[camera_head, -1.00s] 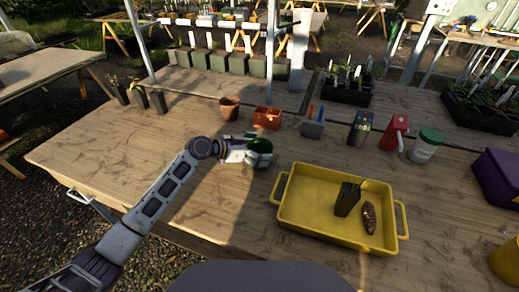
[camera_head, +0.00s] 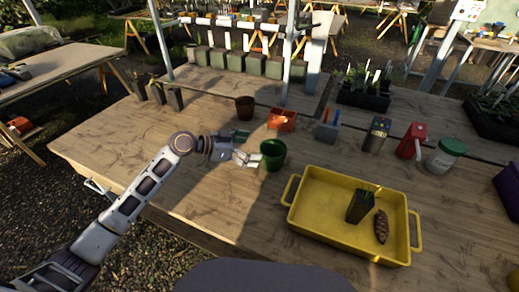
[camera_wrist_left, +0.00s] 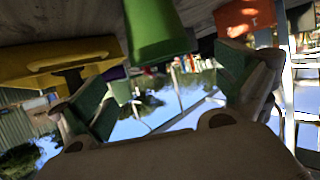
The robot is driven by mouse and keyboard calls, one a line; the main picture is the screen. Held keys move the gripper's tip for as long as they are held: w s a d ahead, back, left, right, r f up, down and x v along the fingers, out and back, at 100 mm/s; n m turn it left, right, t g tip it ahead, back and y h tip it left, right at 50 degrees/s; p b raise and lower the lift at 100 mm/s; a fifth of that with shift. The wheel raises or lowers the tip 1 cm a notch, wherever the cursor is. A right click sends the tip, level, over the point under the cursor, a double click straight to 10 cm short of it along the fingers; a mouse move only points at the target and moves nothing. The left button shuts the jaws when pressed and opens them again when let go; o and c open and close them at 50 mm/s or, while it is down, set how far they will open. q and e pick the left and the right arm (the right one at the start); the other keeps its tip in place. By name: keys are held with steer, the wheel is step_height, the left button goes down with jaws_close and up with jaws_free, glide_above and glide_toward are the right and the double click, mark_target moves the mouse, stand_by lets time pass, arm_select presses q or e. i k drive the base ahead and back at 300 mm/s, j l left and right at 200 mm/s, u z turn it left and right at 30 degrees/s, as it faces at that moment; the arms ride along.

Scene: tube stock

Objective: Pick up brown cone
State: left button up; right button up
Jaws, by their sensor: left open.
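The brown cone (camera_head: 381,226) is a scaly pine cone lying in the yellow tray (camera_head: 318,229), near its right end. My left gripper (camera_head: 247,150) is open and empty, well to the left of the tray. A green pot (camera_head: 272,155) stands upright on the table just right of its fingertips, apart from them. In the left wrist view, the green pads of my left gripper (camera_wrist_left: 165,95) are spread wide, and the green pot (camera_wrist_left: 157,30) shows beyond them at the top. The cone cannot be made out in that view. My right gripper is not in view.
Behind are a brown pot (camera_head: 245,107), an orange container (camera_head: 282,120), a grey caddy (camera_head: 326,131), a red container (camera_head: 411,141) and a jar with a green lid (camera_head: 445,156).

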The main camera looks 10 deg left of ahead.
mark_target(382, 225)
steer(key=k+j, duration=0.15)
steer(key=j, duration=0.25)
steer(key=k+j, duration=0.1)
steer(key=j, duration=0.3)
steer(key=k+j, duration=0.15)
steer(key=j, duration=0.25)
steer(key=k+j, duration=0.15)
steer(key=j, duration=0.25)
steer(key=k+j, duration=0.1)
steer(key=j, duration=0.3)
